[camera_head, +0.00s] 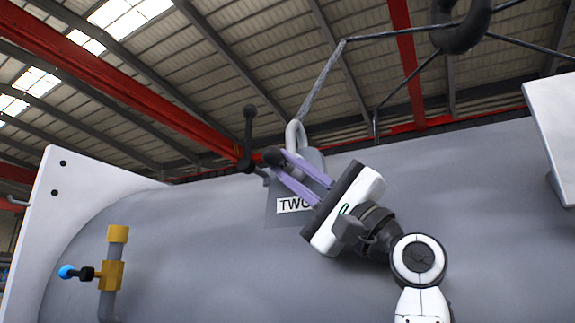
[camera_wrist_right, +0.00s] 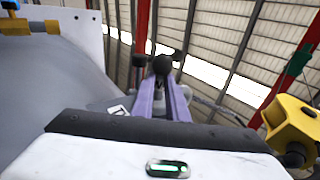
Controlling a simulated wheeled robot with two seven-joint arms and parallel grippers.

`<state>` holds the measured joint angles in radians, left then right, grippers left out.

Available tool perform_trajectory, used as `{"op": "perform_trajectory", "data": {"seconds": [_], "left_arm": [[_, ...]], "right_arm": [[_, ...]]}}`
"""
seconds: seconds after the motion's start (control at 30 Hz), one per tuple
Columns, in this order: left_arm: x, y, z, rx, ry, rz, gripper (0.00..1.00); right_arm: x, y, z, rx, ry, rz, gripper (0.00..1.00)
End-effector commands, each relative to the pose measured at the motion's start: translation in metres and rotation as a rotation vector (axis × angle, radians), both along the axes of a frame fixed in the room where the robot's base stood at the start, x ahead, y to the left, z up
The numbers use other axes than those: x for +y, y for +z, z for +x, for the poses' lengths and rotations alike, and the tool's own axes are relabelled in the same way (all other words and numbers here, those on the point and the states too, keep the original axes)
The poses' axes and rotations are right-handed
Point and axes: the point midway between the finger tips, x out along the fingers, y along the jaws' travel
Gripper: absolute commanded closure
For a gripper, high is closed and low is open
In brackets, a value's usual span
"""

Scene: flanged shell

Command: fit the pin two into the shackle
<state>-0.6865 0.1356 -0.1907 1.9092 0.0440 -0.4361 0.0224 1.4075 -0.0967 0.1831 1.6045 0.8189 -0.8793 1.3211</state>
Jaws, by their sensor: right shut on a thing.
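My right gripper (camera_head: 279,163) is shut on pin two, whose dark T-shaped handle with ball ends (camera_head: 247,140) sticks out to the left of the purple fingertips. The pin's dark end also shows between the fingertips in the right wrist view (camera_wrist_right: 162,66). The light grey shackle (camera_head: 293,132) hangs from a sling leg, just above and behind the fingertips. It is at the top of a grey lug plate (camera_head: 277,217) with a "TWO" label. The fingers partly cover the shackle's lower part and the lug hole, so I cannot tell whether the pin is in. My left gripper is not in view.
A large grey shell (camera_head: 450,200) fills the lower view, with a white flange (camera_head: 60,200) at left. A yellow valve with blue knob (camera_head: 113,275) stands lower left. Sling legs (camera_head: 322,80) rise to a dark hook (camera_head: 462,35). A yellow part (camera_wrist_right: 290,125) is at right.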

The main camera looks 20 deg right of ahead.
Motion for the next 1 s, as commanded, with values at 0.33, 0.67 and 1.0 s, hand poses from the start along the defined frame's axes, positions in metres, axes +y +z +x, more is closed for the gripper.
{"op": "perform_trajectory", "data": {"seconds": [0.33, 0.67, 1.0], "left_arm": [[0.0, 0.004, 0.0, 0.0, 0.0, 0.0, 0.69], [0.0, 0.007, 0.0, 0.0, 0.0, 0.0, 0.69], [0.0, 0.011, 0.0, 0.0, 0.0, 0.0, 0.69]], "right_arm": [[-0.006, 0.001, 0.006, -0.001, 0.0, 0.001, 1.0], [-0.013, 0.001, 0.012, -0.001, -0.001, 0.001, 1.0], [-0.021, 0.002, 0.018, -0.002, -0.002, 0.004, 1.0]]}}
